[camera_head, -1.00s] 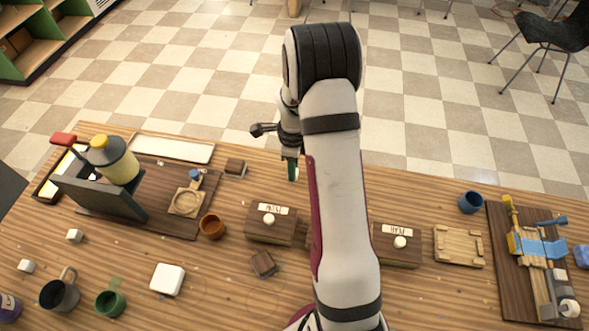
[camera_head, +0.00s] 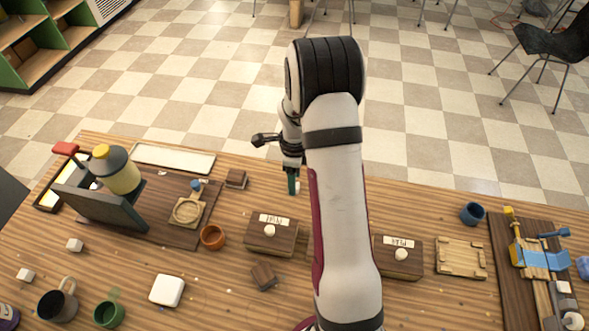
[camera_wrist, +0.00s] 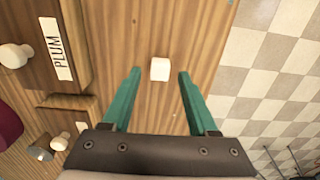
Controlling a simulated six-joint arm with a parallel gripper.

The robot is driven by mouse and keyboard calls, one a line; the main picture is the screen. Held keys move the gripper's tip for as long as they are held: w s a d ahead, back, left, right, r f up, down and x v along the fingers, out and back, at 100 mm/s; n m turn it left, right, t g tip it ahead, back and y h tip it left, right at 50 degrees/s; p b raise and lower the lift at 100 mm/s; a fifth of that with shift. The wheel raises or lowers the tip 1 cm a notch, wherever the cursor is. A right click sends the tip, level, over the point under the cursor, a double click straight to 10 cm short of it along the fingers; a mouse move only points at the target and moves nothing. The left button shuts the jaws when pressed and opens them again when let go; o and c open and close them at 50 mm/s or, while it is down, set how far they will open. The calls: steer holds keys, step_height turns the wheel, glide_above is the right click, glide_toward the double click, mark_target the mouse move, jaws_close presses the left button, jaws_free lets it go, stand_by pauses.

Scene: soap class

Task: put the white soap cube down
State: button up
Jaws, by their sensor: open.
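The white soap cube (camera_wrist: 160,69) rests on the wooden table, seen in the wrist view between my fingertips. My gripper (camera_wrist: 160,74) is open, with a green finger on each side of the cube and a gap to both. In the head view my gripper (camera_head: 292,185) points down over the far part of the table, and a bit of the cube (camera_head: 298,187) shows beside a finger. My own arm hides part of the table there.
A wooden box labelled PLUM (camera_wrist: 35,40) stands left of the cube in the wrist view. A small brown block (camera_head: 236,179) lies left of my gripper in the head view. The table's far edge is close. Bare wood surrounds the cube.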

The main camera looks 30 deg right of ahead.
step_height(320, 180, up, 10)
steer(key=s+a+r+n, duration=0.5)
steer(key=a+r+n, duration=0.1)
steer(key=a, duration=0.2)
steer(key=s+a+r+n+y, duration=0.1)
steer(key=s+a+n, duration=0.5)
steer(key=s, duration=0.3)
steer(key=s+a+r+n, duration=0.2)
steer(key=s+a+n, duration=0.4)
steer(key=s+n, duration=0.3)
steer(key=shift+s+a+n+y, duration=0.3)
steer(key=shift+s+y, duration=0.1)
steer(key=shift+s, duration=0.1)
